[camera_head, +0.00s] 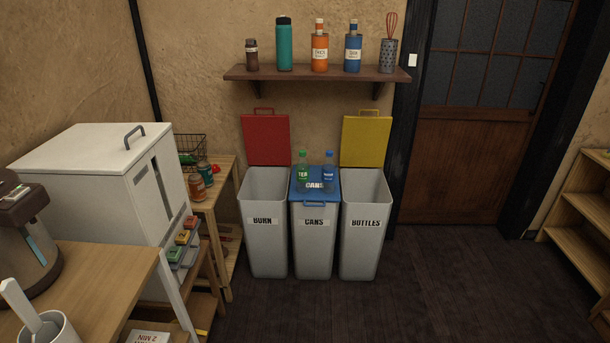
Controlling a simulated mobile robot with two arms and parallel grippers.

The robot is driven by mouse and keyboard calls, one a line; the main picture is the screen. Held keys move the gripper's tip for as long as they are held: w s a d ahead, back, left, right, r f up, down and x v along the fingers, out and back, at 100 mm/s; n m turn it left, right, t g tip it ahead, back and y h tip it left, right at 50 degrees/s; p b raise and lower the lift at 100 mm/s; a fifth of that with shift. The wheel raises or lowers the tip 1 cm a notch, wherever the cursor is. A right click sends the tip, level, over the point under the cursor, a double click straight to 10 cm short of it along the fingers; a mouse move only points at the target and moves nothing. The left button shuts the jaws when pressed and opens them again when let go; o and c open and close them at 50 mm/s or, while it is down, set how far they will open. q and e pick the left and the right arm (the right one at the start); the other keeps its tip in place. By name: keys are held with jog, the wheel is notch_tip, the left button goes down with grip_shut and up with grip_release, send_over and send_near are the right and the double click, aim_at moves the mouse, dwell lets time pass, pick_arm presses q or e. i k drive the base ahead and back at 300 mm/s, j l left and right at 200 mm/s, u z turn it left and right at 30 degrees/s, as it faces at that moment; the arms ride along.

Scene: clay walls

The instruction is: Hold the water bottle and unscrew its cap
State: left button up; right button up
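A clear bottle with a blue label and blue cap (328,176), likely the water bottle, stands upright on the closed blue lid (299,193) of the middle bin. Its cap (329,154) is on. A similar bottle with a green label and green cap (303,174) stands just to its left, a small gap apart. The label writing is too small to read surely. Neither of my grippers is in view.
Grey bins marked BURN (265,245) and BOTTLES (362,245) stand open beside the middle CANS bin (314,250). A wall shelf (310,75) with several bottles hangs above. A counter (100,280) and white box (85,165) fill the left. The floor (450,285) is clear at right.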

aim_at(329, 169)
jog(key=i+l+u, duration=0.4)
jog(key=l+u, duration=0.15)
jog(key=i+l+u, duration=0.1)
jog(key=l+u, duration=0.15)
jog(key=l, duration=0.2)
